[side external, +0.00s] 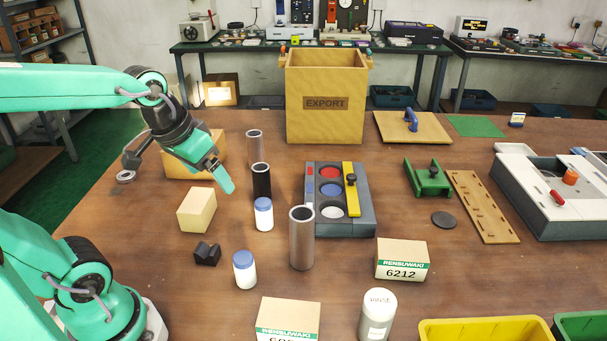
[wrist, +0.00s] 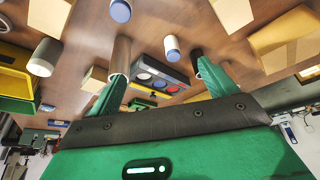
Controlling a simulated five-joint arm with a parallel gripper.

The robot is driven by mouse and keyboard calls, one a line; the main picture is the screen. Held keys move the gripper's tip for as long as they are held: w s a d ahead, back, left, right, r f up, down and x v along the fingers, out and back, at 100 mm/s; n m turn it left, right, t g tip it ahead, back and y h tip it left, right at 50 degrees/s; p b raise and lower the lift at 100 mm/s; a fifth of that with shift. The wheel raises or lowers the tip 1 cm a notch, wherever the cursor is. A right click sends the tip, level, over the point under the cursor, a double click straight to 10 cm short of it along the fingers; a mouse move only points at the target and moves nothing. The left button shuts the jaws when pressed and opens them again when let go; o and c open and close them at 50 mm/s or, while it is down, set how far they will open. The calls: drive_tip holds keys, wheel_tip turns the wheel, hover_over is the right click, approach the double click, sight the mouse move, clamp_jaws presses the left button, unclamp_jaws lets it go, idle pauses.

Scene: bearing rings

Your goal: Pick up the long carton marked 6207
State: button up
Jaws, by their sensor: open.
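No carton with a readable 6207 shows. One carton (side external: 402,260) on the right reads 6212. A second carton (side external: 287,320) is cut off by the bottom edge, and its number cannot be read in full. A plain cream box (side external: 197,210) and a longer tan box (side external: 190,160) behind my wrist show no marking from this side. My gripper (side external: 225,182) is open and empty, in the air above the table near the black tube and the cream box. In the wrist view its two fingers (wrist: 162,70) are spread apart.
Upright tubes (side external: 302,238) and blue-capped bottles (side external: 264,214) stand close below my gripper. A grey tray (side external: 365,225) with coloured wells lies beyond. A white canister (side external: 377,315) and yellow bin (side external: 485,329) are at the front. The EXPORT box (side external: 325,125) stands behind.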

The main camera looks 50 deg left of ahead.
drive_tip(key=w+a+f+n+g, duration=0.3)
drive_tip(key=w+a+f+n, duration=0.15)
drive_tip(key=a+f, duration=0.4)
drive_tip(key=n+g, duration=0.1)
drive_tip(key=n, duration=0.1)
hover_over(198, 198)
drive_tip(key=shift+h, duration=0.3)
drive_tip(key=f, duration=0.6)
drive_tip(key=shift+d+f, duration=0.15)
drive_tip(key=shift+d, duration=0.05)
drive_tip(key=shift+a+f, duration=0.25)
drive_tip(key=shift+f, duration=0.05)
drive_tip(key=shift+f, duration=0.1)
drive_tip(key=shift+f, duration=1.2)
drive_tip(key=shift+f, duration=0.1)
drive_tip(key=shift+s+d+f, duration=0.1)
drive_tip(key=shift+s+f, duration=0.05)
drive_tip(key=shift+f, duration=1.1)
drive_tip(key=shift+s+f, duration=0.15)
drive_tip(key=shift+f, duration=1.1)
